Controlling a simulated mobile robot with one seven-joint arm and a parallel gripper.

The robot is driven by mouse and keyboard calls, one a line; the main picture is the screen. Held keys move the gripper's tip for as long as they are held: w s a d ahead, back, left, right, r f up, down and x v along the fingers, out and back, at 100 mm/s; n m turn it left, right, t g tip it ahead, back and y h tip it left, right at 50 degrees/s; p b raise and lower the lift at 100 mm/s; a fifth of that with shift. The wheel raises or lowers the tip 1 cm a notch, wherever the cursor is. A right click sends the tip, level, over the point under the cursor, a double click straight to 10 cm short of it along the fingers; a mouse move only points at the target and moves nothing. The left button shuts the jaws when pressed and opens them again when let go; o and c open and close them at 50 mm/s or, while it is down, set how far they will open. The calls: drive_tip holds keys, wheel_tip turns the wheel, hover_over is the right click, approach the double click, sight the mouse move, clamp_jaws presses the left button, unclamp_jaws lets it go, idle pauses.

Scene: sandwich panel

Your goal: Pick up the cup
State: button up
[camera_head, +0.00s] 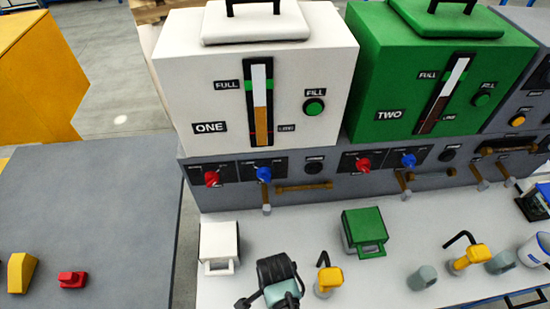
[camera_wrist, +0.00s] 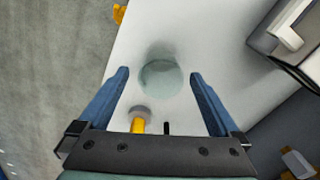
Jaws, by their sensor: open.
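The cup (camera_wrist: 160,80) is a round, pale grey-green shape in the wrist view, seen from above on the white counter. It lies between and just beyond the fingertips of my gripper (camera_wrist: 159,73), whose two blue fingers are spread apart. No contact shows between the fingers and the cup. In the head view my gripper (camera_head: 278,288) is a dark and teal shape low over the counter, and it hides the spot below. I cannot tell there whether any of the teal is the cup. Two similar grey-green cups (camera_head: 421,278) (camera_head: 500,262) stand further right.
A yellow-topped dispenser (camera_head: 327,278) stands close to the right of my gripper. A white box (camera_head: 219,245) and a green box (camera_head: 364,232) stand on the counter behind. The large white machine (camera_head: 250,85) and green machine (camera_head: 432,70) line the back.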

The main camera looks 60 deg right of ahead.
drive_tip(key=shift+f, duration=1.05)
clamp_jaws()
